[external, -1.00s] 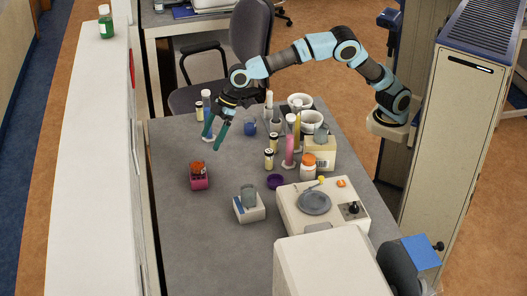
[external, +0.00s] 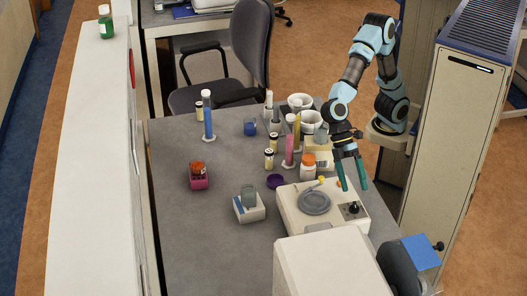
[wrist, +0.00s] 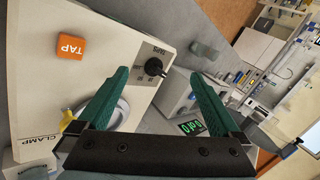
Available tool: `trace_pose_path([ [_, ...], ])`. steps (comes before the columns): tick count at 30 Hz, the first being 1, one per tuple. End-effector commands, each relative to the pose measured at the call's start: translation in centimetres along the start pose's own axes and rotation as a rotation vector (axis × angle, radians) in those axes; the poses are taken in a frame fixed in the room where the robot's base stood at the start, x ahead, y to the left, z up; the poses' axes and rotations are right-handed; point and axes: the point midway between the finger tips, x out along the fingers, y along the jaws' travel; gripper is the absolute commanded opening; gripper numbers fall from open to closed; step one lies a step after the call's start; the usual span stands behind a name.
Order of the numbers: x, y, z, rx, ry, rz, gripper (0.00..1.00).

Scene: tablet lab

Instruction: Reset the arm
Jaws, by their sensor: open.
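My gripper (external: 352,188) is open and empty, with its green fingers pointing down over the right side of the cream device with a round grey plate (external: 314,202).
Several tubes and white mortars stand behind. The table's left front is clear.

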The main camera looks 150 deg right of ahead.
Motion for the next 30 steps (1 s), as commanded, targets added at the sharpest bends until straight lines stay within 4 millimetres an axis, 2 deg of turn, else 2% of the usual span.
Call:
trace_pose_path([
  [1, -0.3, -0.4, 1.8, 0.011, -0.031, 0.022, 1.00],
  [3, -0.1, -0.2, 4.2, 0.026, -0.069, 0.054, 1.00],
  [7, 0.0, 0.2, 8.6, 0.052, -0.133, 0.116, 1.00],
  [8, 0.1, 0.8, 9.3, 0.050, -0.139, 0.138, 1.00],
  [14, -1.2, 7.8, 12.6, -0.051, -0.110, 0.349, 1.00],
  [18, -3.1, 12.6, 15.4, -0.148, -0.099, 0.488, 1.00],
  [21, -4.5, 15.3, 17.5, -0.220, -0.097, 0.562, 1.00],
  [25, -5.5, 17.2, 19.1, -0.280, -0.098, 0.608, 1.00],
  [30, -5.7, 17.5, 19.3, -0.291, -0.097, 0.614, 1.00],
])
